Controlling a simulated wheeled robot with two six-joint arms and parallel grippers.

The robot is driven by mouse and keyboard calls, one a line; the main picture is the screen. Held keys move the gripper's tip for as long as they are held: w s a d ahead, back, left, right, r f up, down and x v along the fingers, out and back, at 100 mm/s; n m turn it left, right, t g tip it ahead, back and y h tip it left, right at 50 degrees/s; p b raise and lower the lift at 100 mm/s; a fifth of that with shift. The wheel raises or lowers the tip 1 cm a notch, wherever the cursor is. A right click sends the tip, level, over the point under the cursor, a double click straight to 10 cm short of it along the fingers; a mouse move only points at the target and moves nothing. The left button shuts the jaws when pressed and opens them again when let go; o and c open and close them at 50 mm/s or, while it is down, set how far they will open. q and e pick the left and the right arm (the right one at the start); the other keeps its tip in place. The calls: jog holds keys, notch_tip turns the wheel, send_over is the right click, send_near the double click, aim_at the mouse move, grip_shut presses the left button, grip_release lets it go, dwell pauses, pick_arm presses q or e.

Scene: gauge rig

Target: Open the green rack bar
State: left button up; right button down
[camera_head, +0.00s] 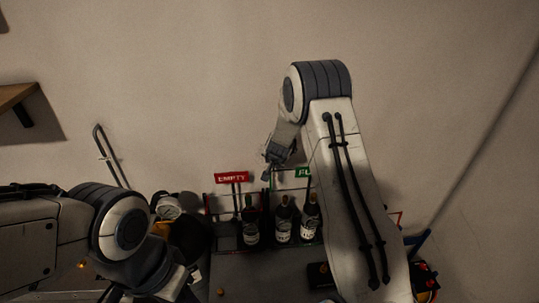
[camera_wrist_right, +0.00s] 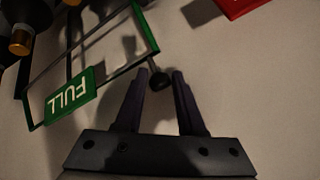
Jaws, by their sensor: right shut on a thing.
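The green rack bar (camera_wrist_right: 143,27) is a green frame with a "FULL" sign (camera_wrist_right: 69,96) in the right wrist view. A dark round knob (camera_wrist_right: 158,82) sits at its corner. My right gripper (camera_wrist_right: 160,76) is shut on this knob, with a fingertip on each side. In the head view the right gripper (camera_head: 270,170) is just above and left of the green sign (camera_head: 302,173). My right arm hides the right part of that sign. My left arm shows at the lower left of the head view, but its fingers do not show.
A red "EMPTY" sign (camera_head: 231,178) stands left of the green one, on a red-framed part of the rack. Several dark bottles (camera_head: 283,220) stand in the rack below. A wooden shelf (camera_head: 15,95) is on the wall at the far left. The wall above the rack is clear.

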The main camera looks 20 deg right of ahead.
jog(key=shift+s+d+f, duration=0.25)
jog(key=shift+s+f, duration=0.05)
jog(key=shift+f, duration=0.1)
jog(key=c, duration=0.6)
grip_release()
jog(key=p+v, duration=0.1)
jog(key=v, duration=0.9)
jog(key=shift+w+a+r+p, duration=0.2)
jog(key=shift+r+p, duration=0.15)
jog(key=shift+r, duration=0.2)
